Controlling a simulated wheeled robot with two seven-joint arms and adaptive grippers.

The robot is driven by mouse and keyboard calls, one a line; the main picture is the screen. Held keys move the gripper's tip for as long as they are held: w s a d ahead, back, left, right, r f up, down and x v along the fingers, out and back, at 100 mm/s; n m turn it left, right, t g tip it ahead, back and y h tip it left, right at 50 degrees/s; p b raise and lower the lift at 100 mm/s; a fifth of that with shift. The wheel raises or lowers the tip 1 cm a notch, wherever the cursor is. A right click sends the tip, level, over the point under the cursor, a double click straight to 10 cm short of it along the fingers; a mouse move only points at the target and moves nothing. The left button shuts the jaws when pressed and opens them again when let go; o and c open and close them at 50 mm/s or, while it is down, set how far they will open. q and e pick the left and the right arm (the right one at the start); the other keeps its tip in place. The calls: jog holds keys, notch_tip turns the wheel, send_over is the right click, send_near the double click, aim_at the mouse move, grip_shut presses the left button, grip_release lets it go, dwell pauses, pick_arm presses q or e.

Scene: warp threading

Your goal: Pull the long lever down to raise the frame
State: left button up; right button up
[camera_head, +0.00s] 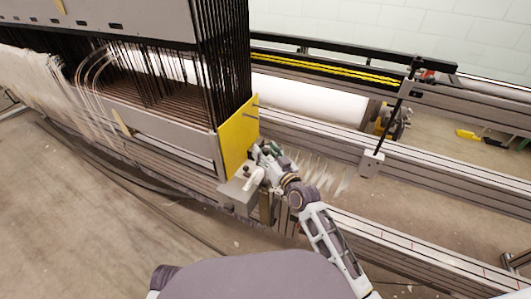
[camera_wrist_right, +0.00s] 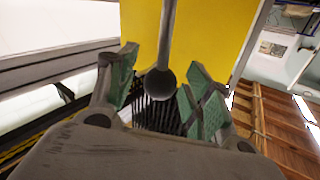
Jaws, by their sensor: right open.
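In the right wrist view, a long grey lever (camera_wrist_right: 166,40) with a round knob at its near end comes down from the top edge, in front of a yellow plate (camera_wrist_right: 215,30). My right gripper (camera_wrist_right: 160,88) is open, with green pads on both sides of the knob. I see no clear contact. In the head view, my right gripper (camera_head: 261,156) is beside the yellow plate (camera_head: 238,138) at the end of the loom's grey frame (camera_head: 160,123), and the lever's end is hard to make out there. My left gripper is not in view.
A grey box (camera_head: 237,194) with a white handle sits just below my right gripper. Dark warp threads (camera_head: 222,50) hang above the yellow plate. Long metal rails (camera_head: 400,165) and a white roller (camera_head: 305,98) run to the right. Open floor (camera_head: 90,235) lies at the lower left.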

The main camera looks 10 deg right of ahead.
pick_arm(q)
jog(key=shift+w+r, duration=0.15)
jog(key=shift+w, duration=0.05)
pick_arm(e)
grip_shut()
dwell(0.3)
